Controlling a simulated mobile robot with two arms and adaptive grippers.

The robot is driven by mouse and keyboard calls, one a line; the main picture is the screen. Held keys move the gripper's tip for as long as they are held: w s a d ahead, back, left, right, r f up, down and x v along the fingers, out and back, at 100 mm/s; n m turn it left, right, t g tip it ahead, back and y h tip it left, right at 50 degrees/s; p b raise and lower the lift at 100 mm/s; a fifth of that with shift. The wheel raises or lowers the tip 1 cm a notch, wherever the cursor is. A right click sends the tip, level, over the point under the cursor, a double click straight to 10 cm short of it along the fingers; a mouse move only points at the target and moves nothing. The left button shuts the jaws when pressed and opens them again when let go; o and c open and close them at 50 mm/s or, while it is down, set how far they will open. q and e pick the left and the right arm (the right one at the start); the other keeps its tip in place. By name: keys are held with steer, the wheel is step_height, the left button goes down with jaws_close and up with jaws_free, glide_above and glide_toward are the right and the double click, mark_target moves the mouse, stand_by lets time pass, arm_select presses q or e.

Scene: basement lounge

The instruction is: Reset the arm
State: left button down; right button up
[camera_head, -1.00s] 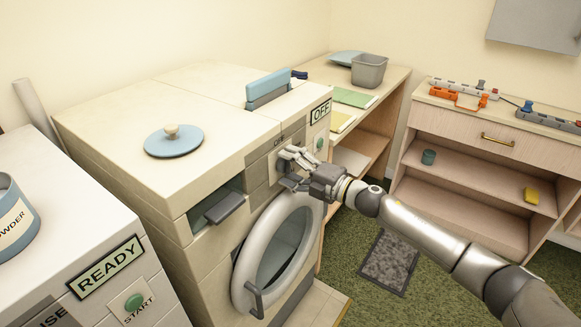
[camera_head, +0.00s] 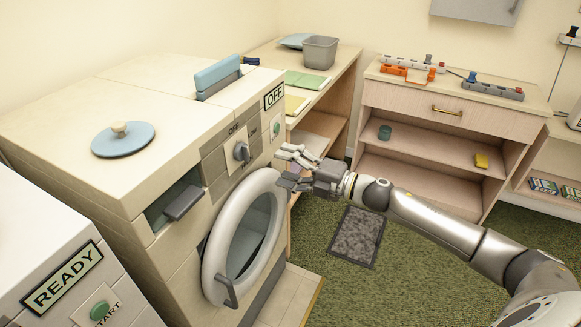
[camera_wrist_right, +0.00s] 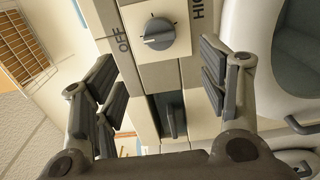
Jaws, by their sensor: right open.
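My right gripper (camera_head: 290,168) is open and empty in the head view, to the right of the washing machine's control knob and near the upper edge of its round door. The right wrist view shows its two fingers (camera_wrist_right: 165,85) spread wide with nothing between the pads. The grey knob (camera_head: 242,151) is on the machine's front panel, apart from the gripper; it also shows in the right wrist view (camera_wrist_right: 158,33), beyond the fingers, with OFF and HIGH labels beside it. My right arm reaches in from the lower right. My left gripper is not in view.
The washing machine (camera_head: 150,185) has a round door (camera_head: 210,255) and an open drawer (camera_head: 184,203). A second machine marked READY (camera_head: 62,280) stands at the lower left. A shelf unit (camera_head: 440,165) with power strips stands at the back right. A dark mat (camera_head: 357,236) lies on green carpet.

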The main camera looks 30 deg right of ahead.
steer(key=shift+s+d, duration=0.3)
steer(key=shift+s, duration=0.05)
stand_by(0.3)
